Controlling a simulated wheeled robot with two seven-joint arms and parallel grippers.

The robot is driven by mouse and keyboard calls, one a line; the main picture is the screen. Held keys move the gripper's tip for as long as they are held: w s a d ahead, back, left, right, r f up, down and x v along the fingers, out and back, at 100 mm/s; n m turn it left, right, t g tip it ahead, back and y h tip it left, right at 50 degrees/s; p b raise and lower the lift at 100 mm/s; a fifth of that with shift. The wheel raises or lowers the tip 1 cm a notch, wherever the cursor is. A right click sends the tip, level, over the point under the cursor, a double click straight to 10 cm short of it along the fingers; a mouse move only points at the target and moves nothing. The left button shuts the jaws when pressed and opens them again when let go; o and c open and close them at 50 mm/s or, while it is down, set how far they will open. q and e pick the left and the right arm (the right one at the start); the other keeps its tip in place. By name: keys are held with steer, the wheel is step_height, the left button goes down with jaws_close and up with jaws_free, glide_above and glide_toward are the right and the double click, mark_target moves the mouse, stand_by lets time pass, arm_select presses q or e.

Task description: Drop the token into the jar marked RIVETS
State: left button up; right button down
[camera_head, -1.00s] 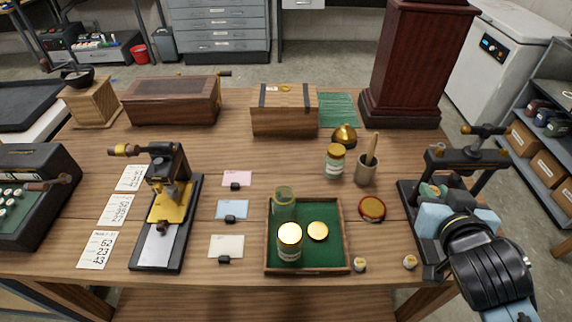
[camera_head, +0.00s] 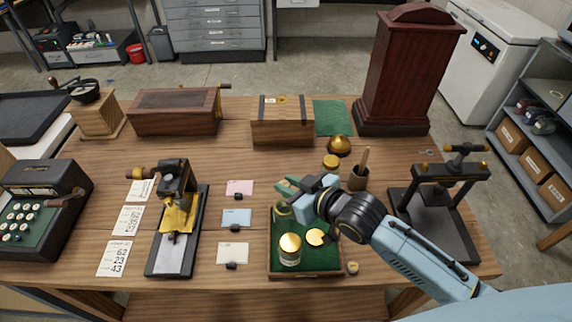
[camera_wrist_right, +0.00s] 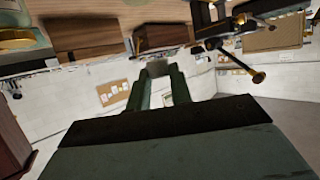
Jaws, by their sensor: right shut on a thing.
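My right gripper (camera_head: 284,187) is above the back left part of the green-lined tray (camera_head: 305,273), just over a lidless glass jar (camera_head: 282,211). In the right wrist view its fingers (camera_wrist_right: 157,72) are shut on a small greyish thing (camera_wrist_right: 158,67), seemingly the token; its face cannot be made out. A gold-lidded jar (camera_head: 290,250) stands at the tray's front left, and a loose gold lid (camera_head: 315,237) lies beside it. Another gold-lidded jar (camera_head: 331,163) stands behind the tray, partly hidden by my gripper. No jar marking is readable. My left gripper is out of view.
Left of the tray are coloured cards (camera_head: 236,217) and a black-and-brass press (camera_head: 177,220). Right are a mortar with pestle (camera_head: 358,178) and a screw press (camera_head: 445,200). Behind are a wooden box (camera_head: 282,130) and brass bell (camera_head: 339,146). A small pale piece (camera_head: 352,268) lies by the tray.

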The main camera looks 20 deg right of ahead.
steer(key=shift+w+a+r+n+g+y+p, duration=0.1)
steer(key=shift+w+r+n+g+y+p, duration=0.35)
steer(key=shift+p, duration=0.75)
arm_select(q)
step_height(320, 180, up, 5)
steer(key=p, duration=0.1)
arm_select(e)
steer(key=shift+s+f, duration=0.15)
steer(key=shift+f, duration=0.2)
arm_select(q)
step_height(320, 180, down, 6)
steer(key=b, duration=0.6)
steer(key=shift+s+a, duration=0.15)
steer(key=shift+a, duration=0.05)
arm_select(e)
step_height(320, 180, down, 6)
steer(key=shift+f, duration=0.2)
arm_select(q)
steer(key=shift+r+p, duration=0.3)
steer(key=shift+p, duration=0.05)
arm_select(e)
steer(key=shift+r, duration=0.15)
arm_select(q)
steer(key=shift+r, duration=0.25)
arm_select(e)
steer(key=shift+f, duration=0.2)
steer(key=c, duration=1.2)
jaws_free()
steer(key=shift+y, duration=0.25)
